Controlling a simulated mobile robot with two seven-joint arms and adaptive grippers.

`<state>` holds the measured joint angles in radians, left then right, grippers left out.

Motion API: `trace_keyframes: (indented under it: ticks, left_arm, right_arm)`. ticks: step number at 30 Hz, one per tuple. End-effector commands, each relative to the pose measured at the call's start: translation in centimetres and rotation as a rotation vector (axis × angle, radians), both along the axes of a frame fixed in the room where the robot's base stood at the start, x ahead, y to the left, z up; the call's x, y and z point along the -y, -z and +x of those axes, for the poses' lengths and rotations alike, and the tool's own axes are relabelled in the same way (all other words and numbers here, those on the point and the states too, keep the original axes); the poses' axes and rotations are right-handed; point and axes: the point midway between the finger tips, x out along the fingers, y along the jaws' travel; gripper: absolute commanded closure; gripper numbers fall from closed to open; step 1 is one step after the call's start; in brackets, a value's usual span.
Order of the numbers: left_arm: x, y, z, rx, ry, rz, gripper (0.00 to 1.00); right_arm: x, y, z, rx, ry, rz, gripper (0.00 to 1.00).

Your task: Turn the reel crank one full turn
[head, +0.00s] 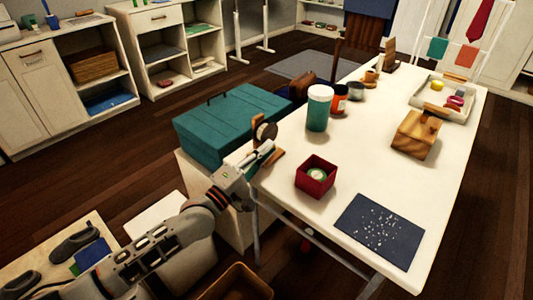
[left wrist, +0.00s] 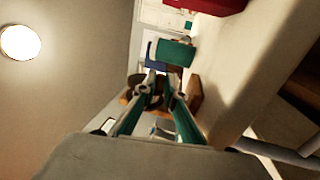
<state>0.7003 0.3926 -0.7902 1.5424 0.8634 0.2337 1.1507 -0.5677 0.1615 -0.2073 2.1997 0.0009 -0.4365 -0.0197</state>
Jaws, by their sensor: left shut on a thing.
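The reel is a dark disc (head: 266,131) on a wooden stand with a wooden base (head: 277,157), at the near left edge of the white table. My left gripper (head: 265,148) reaches in from the left and is shut at the reel's crank side. In the left wrist view the dark reel and wood (left wrist: 136,100) show just beyond and beside my left fingertips (left wrist: 160,90). The fingers are close together on the small crank handle, which they mostly hide. My right gripper is not in view.
A teal canister (head: 317,112) and a red box (head: 315,182) stand near the reel on the table (head: 350,165). A teal toolbox (head: 225,122) sits left of the reel. A dark mat (head: 380,230) lies at the front; the table's middle is clear.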

Motion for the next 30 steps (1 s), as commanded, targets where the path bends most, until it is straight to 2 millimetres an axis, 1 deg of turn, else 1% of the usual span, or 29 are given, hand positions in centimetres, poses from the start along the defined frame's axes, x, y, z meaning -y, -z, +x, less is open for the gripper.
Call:
trace_keyframes:
  ticks: [1,9,15,16,18,30]
  left_arm:
    - [-0.1,0.6,0.1,0.006,-0.002,-0.015,1.00]
    - [-0.1,-0.3,0.2,0.041,-0.002,-0.033,1.00]
    - [-0.1,-0.4,0.2,0.041,-0.002,-0.032,1.00]
    - [-0.1,-0.4,0.2,0.041,-0.002,-0.032,0.88]
    - [-0.1,-0.4,0.2,0.040,-0.002,-0.031,0.73]
    - [0.0,0.1,0.1,0.035,-0.001,-0.027,0.73]
  right_arm:
    - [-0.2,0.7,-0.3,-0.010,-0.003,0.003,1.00]
    - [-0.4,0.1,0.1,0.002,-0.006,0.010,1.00]
    - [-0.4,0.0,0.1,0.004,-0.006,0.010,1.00]
    - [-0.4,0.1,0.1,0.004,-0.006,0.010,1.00]
    - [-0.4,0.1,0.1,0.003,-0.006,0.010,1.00]
    - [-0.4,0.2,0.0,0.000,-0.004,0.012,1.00]
